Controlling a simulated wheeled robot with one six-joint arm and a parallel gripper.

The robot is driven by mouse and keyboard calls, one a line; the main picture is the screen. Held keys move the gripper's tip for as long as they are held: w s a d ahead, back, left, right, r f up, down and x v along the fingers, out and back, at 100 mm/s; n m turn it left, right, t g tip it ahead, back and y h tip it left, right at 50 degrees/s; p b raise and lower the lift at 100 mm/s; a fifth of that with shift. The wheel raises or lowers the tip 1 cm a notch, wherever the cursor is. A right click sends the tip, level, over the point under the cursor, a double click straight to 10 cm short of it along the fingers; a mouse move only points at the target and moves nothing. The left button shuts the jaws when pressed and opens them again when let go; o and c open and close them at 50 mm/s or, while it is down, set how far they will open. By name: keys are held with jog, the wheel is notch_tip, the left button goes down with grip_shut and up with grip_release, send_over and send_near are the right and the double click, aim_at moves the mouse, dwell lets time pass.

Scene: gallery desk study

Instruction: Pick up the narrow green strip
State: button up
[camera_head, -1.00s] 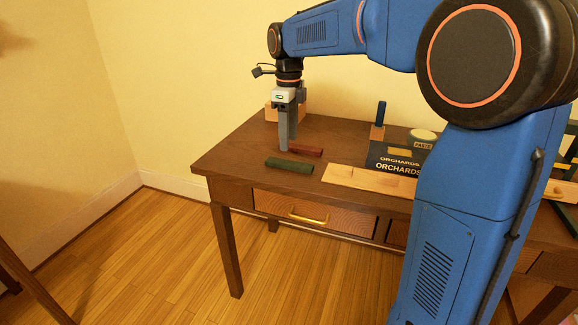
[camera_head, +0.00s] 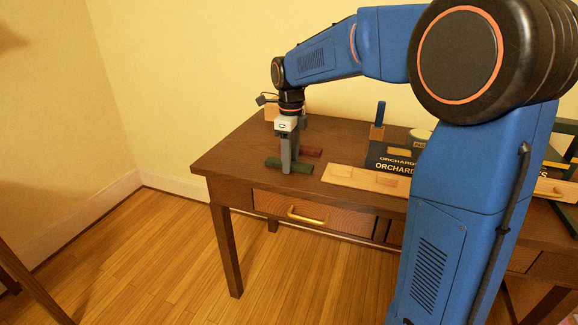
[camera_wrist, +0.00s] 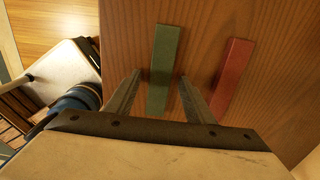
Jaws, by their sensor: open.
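The narrow green strip (camera_head: 301,168) lies flat on the brown desk near its front left edge. In the wrist view the green strip (camera_wrist: 163,66) runs lengthwise between the two fingers, with one finger on each side and bare space beside it. My gripper (camera_head: 287,168) points down at the strip and hides its middle in the head view. My gripper (camera_wrist: 160,80) is open and empty in the wrist view. I cannot tell how far the fingertips are above the desk.
A dark red strip (camera_head: 311,152) lies just behind the green one, and in the wrist view the red strip (camera_wrist: 232,75) is right of the right finger. A pale wooden board (camera_head: 345,176) and a dark box marked ORCHARDS (camera_head: 388,166) stand to the right. The desk's left end (camera_head: 222,160) is clear.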

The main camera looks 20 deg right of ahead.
jog(key=c, duration=1.1)
jog(key=shift+r, duration=0.1)
